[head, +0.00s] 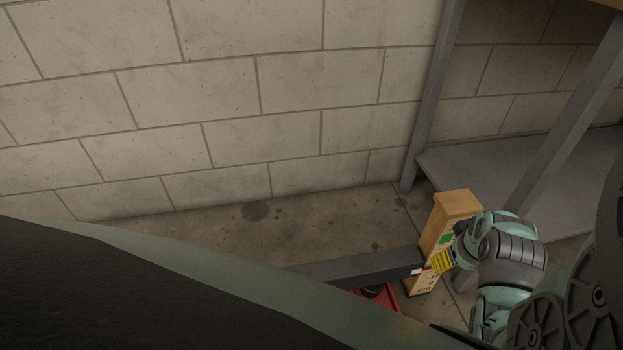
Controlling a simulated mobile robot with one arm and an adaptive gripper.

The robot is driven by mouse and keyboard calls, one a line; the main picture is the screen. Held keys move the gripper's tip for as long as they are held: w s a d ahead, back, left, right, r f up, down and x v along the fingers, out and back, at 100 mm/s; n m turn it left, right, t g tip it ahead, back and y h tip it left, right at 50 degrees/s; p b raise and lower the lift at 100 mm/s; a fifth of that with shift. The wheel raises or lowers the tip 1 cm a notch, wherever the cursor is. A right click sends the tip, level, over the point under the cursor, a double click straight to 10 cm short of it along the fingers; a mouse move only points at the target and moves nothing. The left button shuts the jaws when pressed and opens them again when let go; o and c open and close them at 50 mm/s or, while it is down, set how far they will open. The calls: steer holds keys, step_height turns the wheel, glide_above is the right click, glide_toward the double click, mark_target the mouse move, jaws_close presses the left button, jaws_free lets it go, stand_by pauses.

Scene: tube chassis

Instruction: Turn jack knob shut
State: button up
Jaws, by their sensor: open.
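A red object (389,297), which looks like the jack, is low on the floor at lower right. Only a small part of it shows, with a dark round part on it; the rest is hidden behind my body's edge and a grey bar. I cannot make out the jack knob. My gripper (428,269) is at the end of my green arm, just above and right of the red part, with a yellow striped piece near its tip. It is open; its fingers are small and I see nothing held between them. I cannot tell whether it touches the jack.
A tan and yellow box (452,208) stands upright close behind my gripper. A dark grey bar (360,268) runs beside the red part. A grey metal shelf (480,180) with posts stands at right. A block wall (200,90) closes the back; the floor before it is clear.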

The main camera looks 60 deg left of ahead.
steer(key=shift+w+a+r+t+p, duration=0.15)
steer(key=shift+a+r+p, duration=0.1)
steer(key=shift+r, duration=0.25)
steer(key=shift+w+a+r+t+p, duration=0.1)
steer(key=shift+w+a+r+p, duration=0.15)
steer(key=shift+r, duration=0.2)
steer(key=shift+w+a+r+t+p, duration=0.1)
steer(key=shift+r+p, duration=0.2)
steer(key=shift+r, duration=0.2)
steer(key=shift+y, duration=0.3)
